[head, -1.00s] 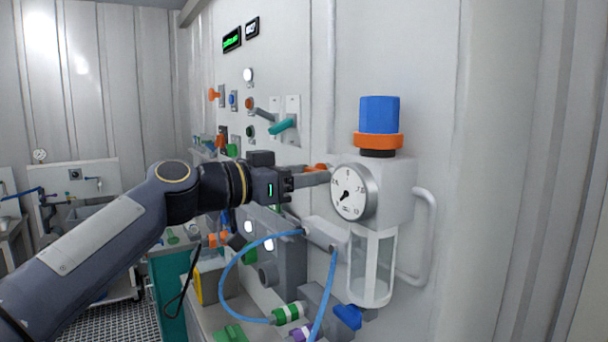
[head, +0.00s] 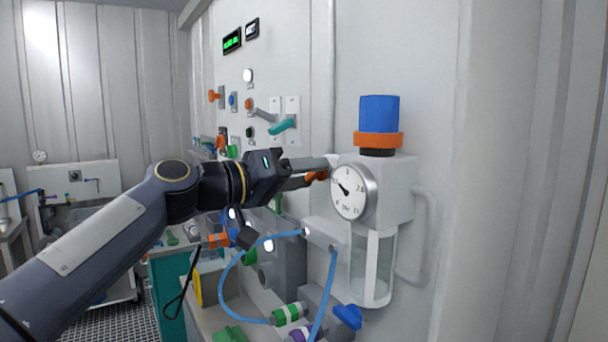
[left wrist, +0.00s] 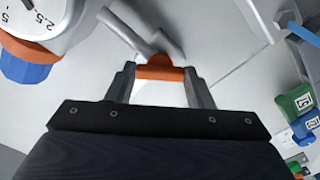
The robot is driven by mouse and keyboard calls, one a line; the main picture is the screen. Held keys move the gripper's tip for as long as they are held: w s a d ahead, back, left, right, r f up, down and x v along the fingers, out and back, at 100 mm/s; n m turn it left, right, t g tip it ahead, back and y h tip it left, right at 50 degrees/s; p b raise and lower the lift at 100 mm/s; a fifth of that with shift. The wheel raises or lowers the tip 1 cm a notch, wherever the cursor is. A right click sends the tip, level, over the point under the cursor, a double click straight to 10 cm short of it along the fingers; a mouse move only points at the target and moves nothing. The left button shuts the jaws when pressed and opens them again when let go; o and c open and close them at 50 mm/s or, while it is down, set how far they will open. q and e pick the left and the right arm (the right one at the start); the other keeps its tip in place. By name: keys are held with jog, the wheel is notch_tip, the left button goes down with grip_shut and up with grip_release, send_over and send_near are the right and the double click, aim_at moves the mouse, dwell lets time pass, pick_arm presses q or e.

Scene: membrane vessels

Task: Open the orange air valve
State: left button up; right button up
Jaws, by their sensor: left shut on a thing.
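The orange air valve handle (head: 317,175) is at the left side of the white regulator unit, partly hidden by my fingers in the head view. My left gripper (head: 312,168) is shut on this handle and is rolled at an angle. In the left wrist view the orange handle (left wrist: 160,73) lies crosswise between the two fingers of the left gripper (left wrist: 160,78). The round pressure gauge (head: 353,192) sits just right of the fingertips, its needle pointing to the upper left. My right gripper is not in view.
A blue knob with an orange ring (head: 379,120) tops the white regulator. A clear bowl (head: 372,268) hangs below it. A blue hose (head: 223,284) loops under my gripper. A teal lever (head: 282,126) and several knobs are on the wall panel behind.

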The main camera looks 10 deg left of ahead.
pick_arm(q)
jog(key=shift+r+n+p, duration=0.1)
jog(key=shift+n+p, duration=0.8)
jog(key=shift+n, duration=3.3)
jog(key=o, duration=1)
jog(key=shift+s+a, duration=0.15)
jog(key=shift+a, duration=0.1)
jog(key=b+v, duration=0.2)
jog(key=v, duration=0.5)
